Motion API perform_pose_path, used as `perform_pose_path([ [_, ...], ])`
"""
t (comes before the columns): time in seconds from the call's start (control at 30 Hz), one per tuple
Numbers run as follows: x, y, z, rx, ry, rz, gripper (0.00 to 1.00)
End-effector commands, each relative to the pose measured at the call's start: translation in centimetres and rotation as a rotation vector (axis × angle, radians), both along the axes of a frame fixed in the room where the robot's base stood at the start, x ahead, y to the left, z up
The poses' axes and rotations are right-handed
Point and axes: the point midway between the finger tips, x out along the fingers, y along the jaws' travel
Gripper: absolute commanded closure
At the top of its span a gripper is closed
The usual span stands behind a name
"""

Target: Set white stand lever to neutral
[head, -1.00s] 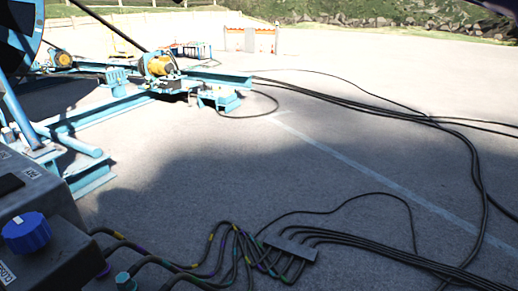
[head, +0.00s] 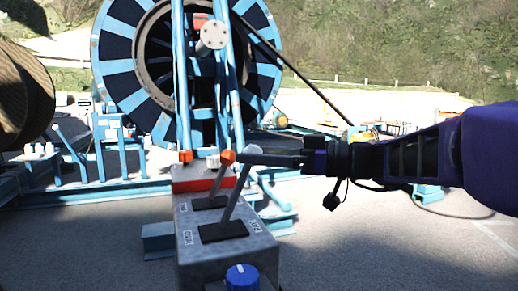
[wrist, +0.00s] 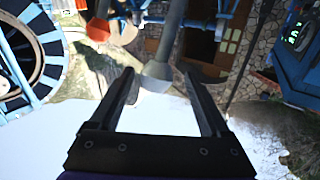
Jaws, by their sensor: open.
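A grey control box (head: 195,262) in the head view carries two levers. The white lever (head: 234,198) leans up and to the right from its dark slot, its top partly hidden by my gripper. Beside it on the left is a lever with an orange-red knob (head: 228,157), also leaning right. My gripper (head: 250,157) reaches in from the right at the white lever's top. In the wrist view, my gripper (wrist: 158,78) is open, with the pale knob of the white lever (wrist: 156,72) between the fingertips. The red knob (wrist: 98,30) lies outside the left finger. Contact cannot be told.
A blue knob (head: 241,277) sits on the box's near end. A red block (head: 205,180) with small knobs is at its far end. Blue posts and a large blue-and-black reel (head: 120,50) stand behind. Open paved ground (head: 350,230) lies to the right.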

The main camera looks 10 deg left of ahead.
Motion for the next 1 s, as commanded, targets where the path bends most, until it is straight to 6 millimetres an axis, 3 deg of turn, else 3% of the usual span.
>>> perform_pose_path([
  [0.23,0.3,3.5,0.0,-0.001,0.002,0.0,0.19],
  [0.63,0.4,4.3,-0.1,-0.001,0.002,-0.002,0.19],
  [1.0,0.4,4.3,-0.1,-0.001,0.002,-0.001,0.84],
])
